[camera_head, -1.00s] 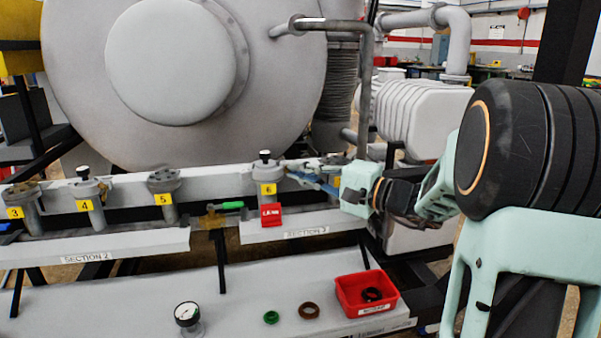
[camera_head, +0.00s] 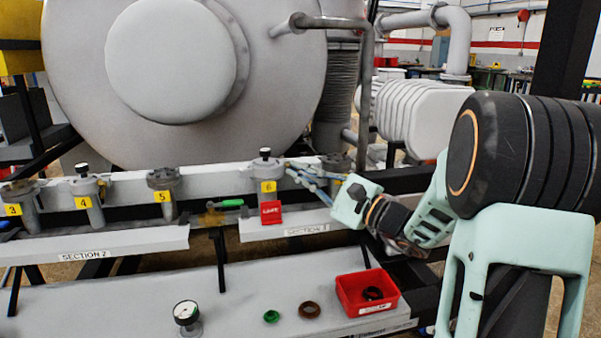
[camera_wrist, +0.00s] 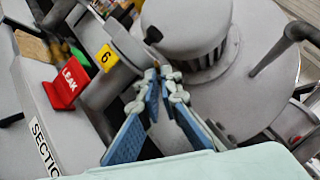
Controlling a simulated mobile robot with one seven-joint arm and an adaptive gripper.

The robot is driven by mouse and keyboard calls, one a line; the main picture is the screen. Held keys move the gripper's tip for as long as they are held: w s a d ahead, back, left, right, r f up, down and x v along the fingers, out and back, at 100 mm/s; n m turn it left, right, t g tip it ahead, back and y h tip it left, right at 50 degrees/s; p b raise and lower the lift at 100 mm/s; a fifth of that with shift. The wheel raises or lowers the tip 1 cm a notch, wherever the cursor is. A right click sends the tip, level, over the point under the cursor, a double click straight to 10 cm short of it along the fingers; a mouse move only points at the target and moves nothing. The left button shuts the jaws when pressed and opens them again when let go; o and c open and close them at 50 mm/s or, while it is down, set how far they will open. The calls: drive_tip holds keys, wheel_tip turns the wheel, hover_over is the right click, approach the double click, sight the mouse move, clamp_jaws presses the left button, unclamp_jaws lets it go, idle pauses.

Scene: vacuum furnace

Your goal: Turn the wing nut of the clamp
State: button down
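My gripper (camera_head: 292,169) is at the right end of the fitting row, beside fitting 6 (camera_head: 265,168). In the wrist view its two blue fingers (camera_wrist: 159,70) converge toward tips that look close together. I cannot tell whether they are shut or what lies between them. A small dark part (camera_wrist: 153,35) shows just beyond the fingertips; I cannot tell if it belongs to the clamp. The clamp and its wing nut cannot be made out clearly. A grey flanged fitting (camera_head: 336,160) stands just behind my gripper.
A red bin (camera_head: 348,300) sits on the lower shelf with a gauge (camera_head: 186,314) and rings. The large furnace (camera_head: 85,125) stands behind.

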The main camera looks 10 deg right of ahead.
drive_tip(key=m+t+p, duration=0.1)
drive_tip(key=m, duration=0.2)
drive_tip(key=m+t+h+p, duration=0.1)
drive_tip(key=m+t, duration=0.1)
drive_tip(key=m, duration=0.2)
drive_tip(key=shift+a, duration=0.2)
drive_tip(key=shift+s+a+f+m+t+h+p, duration=0.1)
drive_tip(key=shift+m+t+h+p, duration=0.6)
drive_tip(key=shift+m, duration=1)
drive_tip(key=shift+a+m+t+h+p, duration=0.1)
drive_tip(key=shift+m+t+h+p, duration=0.3)
drive_tip(key=shift+m+h+p, duration=0.9)
drive_tip(key=shift+f+m+y+b, duration=0.1)
drive_tip(key=shift+m+y+b, duration=0.35)
drive_tip(key=shift+m, duration=0.15)
drive_tip(key=c, duration=2.2)
unclamp_jaws()
drive_tip(key=shift+o, duration=0.2)
drive_tip(key=shift+s+d, duration=0.1)
drive_tip(key=v, duration=0.8)
